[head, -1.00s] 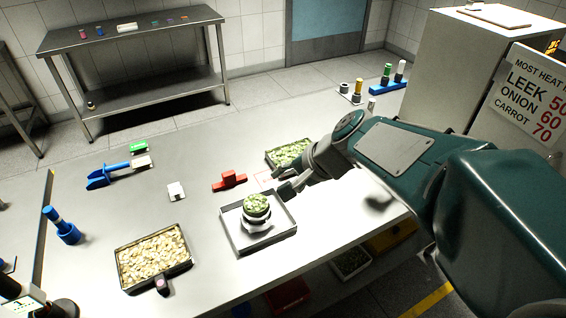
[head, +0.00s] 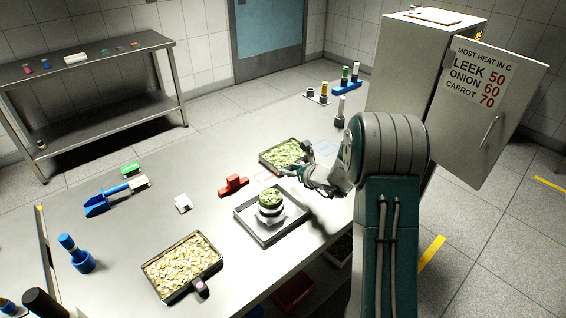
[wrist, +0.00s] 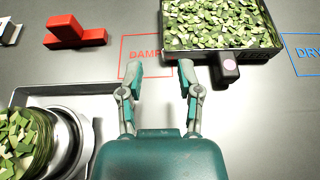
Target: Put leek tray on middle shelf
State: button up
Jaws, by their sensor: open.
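The leek tray (head: 283,153), a dark tray of chopped green leek, lies on the steel table. In the wrist view, the leek tray (wrist: 165,45) is at the top, and its dark handle (wrist: 229,68) with a pink dot points toward me. My gripper (head: 307,172) is beside the tray's near right side. In the wrist view, my gripper (wrist: 160,68) is open and empty, its fingers left of the handle. The white cabinet (head: 412,75) stands at the right with its door (head: 505,120) open. Its middle shelf is hidden from both views.
A metal tray (head: 243,222) holds a round stand with a bowl of leek (head: 270,197). A tray of pale pieces (head: 182,265) lies nearer. A red block (head: 233,185) and blue scoop (head: 105,203) lie left. "DAMP" (wrist: 146,66) and "DRY" (wrist: 306,54) are marked on the table.

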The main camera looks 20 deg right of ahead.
aim_at(271, 164)
jog(key=x, duration=0.2)
jog(key=d+x, duration=0.1)
jog(key=x, duration=0.1)
jog(key=shift+w+a+f, duration=0.15)
jog(key=shift+w+f, duration=0.05)
jog(key=shift+w, duration=0.25)
jog(key=shift+w+a, duration=0.2)
jog(key=shift+a, duration=0.1)
jog(key=x, duration=0.5)
jog(key=shift+s+a, duration=0.25)
jog(key=shift+a, duration=0.15)
jog(key=shift+w+d+f, duration=0.1)
jog(key=shift+w+f, duration=0.05)
jog(key=shift+w, duration=0.1)
jog(key=shift+d, duration=0.25)
jog(key=shift+a, duration=0.1)
jog(key=c, duration=0.6)
jog(key=shift+a, duration=0.2)
grip_shut()
